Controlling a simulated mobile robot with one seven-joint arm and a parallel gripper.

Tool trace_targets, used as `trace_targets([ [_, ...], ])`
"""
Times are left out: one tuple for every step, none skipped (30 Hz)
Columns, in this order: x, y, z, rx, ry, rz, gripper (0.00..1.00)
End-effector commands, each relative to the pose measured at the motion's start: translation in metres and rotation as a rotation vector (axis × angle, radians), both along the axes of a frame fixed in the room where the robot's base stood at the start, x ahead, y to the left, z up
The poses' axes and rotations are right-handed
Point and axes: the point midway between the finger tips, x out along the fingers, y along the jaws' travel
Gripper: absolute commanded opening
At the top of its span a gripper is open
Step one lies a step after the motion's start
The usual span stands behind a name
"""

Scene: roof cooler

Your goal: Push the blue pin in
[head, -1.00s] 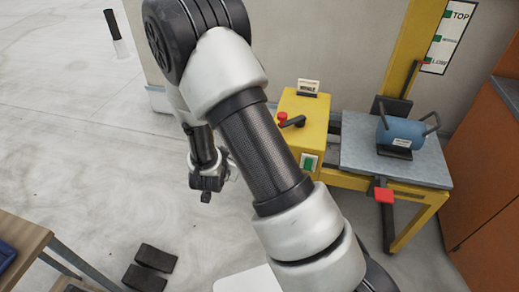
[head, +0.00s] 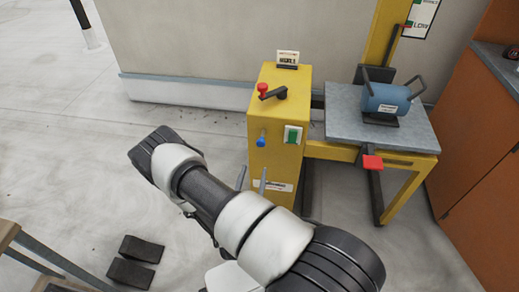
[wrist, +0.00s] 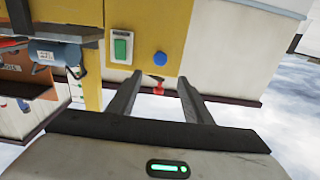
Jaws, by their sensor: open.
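The blue pin (head: 261,139) is a small round knob standing out from the front of the yellow box (head: 287,150), left of a green switch (head: 293,134). It also shows in the wrist view (wrist: 160,59), where the scene looks upside down. My gripper (head: 252,178) is in front of the box, below the pin in the head view, with its fingers apart. In the wrist view, the open gripper (wrist: 158,88) has nothing between its fingers, and the pin lies beyond their tips. My arm hides the rest of the gripper in the head view.
A black lever with a red knob (head: 263,88) sits on the box top. Dark blocks (head: 135,262) lie on the floor at lower left. The floor left of the box is clear.

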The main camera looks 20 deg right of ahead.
Motion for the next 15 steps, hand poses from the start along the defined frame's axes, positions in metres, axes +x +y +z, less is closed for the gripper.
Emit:
trace_targets([
  [0.010,-0.008,0.000,0.000,-0.004,-0.002,0.46],
  [0.016,-0.011,0.000,0.000,-0.004,-0.003,0.46],
  [0.023,-0.016,0.000,0.001,-0.003,-0.002,0.46],
  [0.028,-0.020,0.000,0.001,-0.003,-0.003,0.46],
  [0.034,-0.024,0.000,0.001,-0.003,-0.002,0.46],
  [0.041,-0.029,0.000,0.001,-0.003,-0.003,0.46],
  [0.047,-0.032,0.000,0.000,-0.002,-0.002,0.46],
  [0.053,-0.036,0.000,0.000,-0.004,-0.001,0.46],
  [0.059,-0.041,0.000,0.001,-0.003,-0.002,0.46],
  [0.064,-0.044,0.000,0.001,-0.003,-0.002,0.46],
  [0.069,-0.047,0.000,0.001,-0.003,-0.001,0.46],
  [0.075,-0.051,-0.001,0.000,-0.001,-0.002,0.46],
  [0.079,-0.054,0.000,-0.001,-0.001,-0.001,0.46],
  [0.083,-0.056,0.000,-0.001,-0.001,-0.001,0.46],
  [0.087,-0.060,-0.001,0.001,-0.001,-0.002,0.46],
])
